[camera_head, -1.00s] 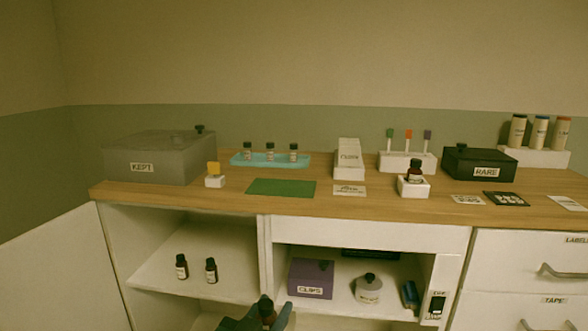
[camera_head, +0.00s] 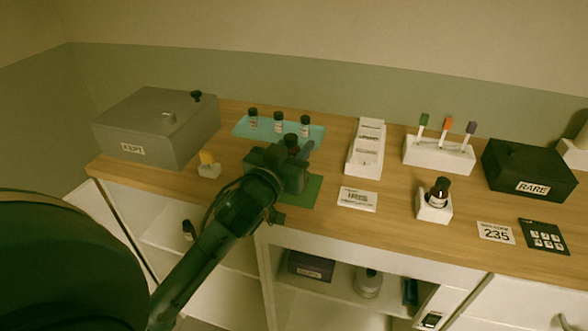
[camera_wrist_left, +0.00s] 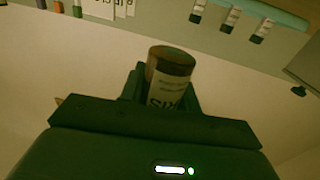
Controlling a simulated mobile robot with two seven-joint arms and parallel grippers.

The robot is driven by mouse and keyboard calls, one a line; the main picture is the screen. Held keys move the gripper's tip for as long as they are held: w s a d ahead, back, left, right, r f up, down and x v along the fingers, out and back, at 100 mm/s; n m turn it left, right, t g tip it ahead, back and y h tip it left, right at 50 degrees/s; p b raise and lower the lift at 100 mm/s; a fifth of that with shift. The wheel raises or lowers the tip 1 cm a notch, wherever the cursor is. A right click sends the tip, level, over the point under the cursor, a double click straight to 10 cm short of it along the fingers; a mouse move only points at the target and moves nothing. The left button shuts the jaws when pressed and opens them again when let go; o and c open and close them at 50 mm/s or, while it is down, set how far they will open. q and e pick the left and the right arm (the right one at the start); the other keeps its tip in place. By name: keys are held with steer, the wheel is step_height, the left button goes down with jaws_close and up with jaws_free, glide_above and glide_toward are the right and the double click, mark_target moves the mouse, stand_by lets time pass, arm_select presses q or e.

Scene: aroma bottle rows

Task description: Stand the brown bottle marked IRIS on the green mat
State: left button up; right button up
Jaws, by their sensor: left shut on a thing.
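My left gripper (camera_head: 290,160) is shut on a brown bottle (camera_head: 291,142), whose dark top shows above the fingers. The wrist view shows the bottle (camera_wrist_left: 170,68) between the fingers; part of its pale label shows, with large letters only partly readable. Gripper and bottle are over the green mat (camera_head: 308,194) in the head view. The arm hides much of the mat, and I cannot tell whether the bottle touches it. My right gripper is not in view.
A teal tray (camera_head: 240,130) with three small bottles stands just behind the gripper. A grey KEPT box (camera_head: 150,125) and a yellow-tagged block (camera_head: 208,168) are to the left. A white card box (camera_head: 366,148) and a dark bottle (camera_head: 440,189) in a white holder are to the right.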

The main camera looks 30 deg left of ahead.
arm_select(q)
steer(key=f, duration=0.2)
steer(key=shift+s+f, duration=0.2)
steer(key=shift+f, duration=0.2)
steer(key=shift+w+f+b, duration=0.1)
steer(key=shift+f+b, duration=0.2)
steer(key=shift+f, duration=1.75)
steer(key=shift+f, duration=0.2)
steer(key=o, duration=1)
steer(key=shift+r, duration=0.1)
